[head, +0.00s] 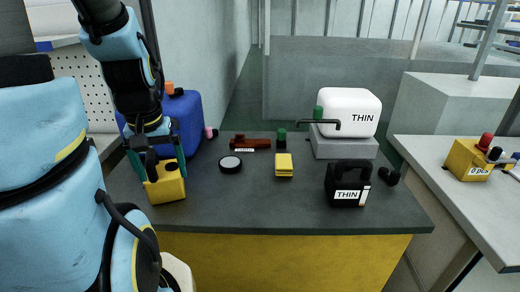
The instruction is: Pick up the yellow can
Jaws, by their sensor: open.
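The yellow can (168,190) stands upright at the left front of the dark bench top, with a black cap on top. My gripper (157,163) points down right over it, jaws open. One finger shows at the can's upper left and one at its upper right. The upper part of the can is partly hidden by the gripper. I cannot tell whether the fingers touch it.
A blue container (186,118) stands close behind my gripper. A black round tin (230,163), a yellow block (284,166), a black can (343,186) and a white container (350,105) stand farther right. The bench's front middle (255,210) is clear.

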